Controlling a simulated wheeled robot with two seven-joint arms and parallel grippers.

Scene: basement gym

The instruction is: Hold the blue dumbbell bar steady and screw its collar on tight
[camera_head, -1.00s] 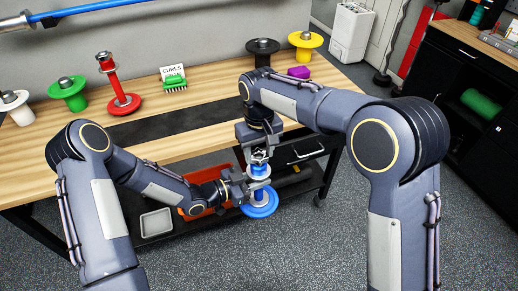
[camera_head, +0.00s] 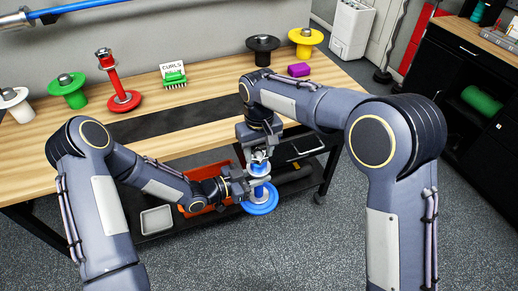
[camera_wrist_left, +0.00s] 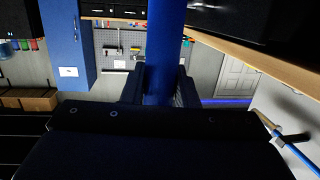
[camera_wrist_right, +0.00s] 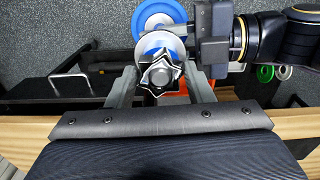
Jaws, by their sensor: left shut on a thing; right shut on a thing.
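The blue dumbbell (camera_head: 262,206) stands upright in the air in front of the workbench, its blue plate at the bottom. My left gripper (camera_head: 246,186) is shut on its bar from the left; the left wrist view shows the blue bar (camera_wrist_left: 165,50) between the fingers. The silver star-shaped collar (camera_wrist_right: 160,76) sits at the bar's top end. My right gripper (camera_head: 259,160) comes from above and is shut on the collar, with a finger on each side in the right wrist view. A pale disc shows below the collar. The threads are hidden.
The wooden workbench (camera_head: 205,91) carries green, red, black and yellow weights, a CURLS sign (camera_head: 173,70) with a green brush, and a purple block (camera_head: 299,69). An orange bin (camera_head: 203,174) and a grey tray (camera_head: 157,220) are low beneath. Floor to the right is clear.

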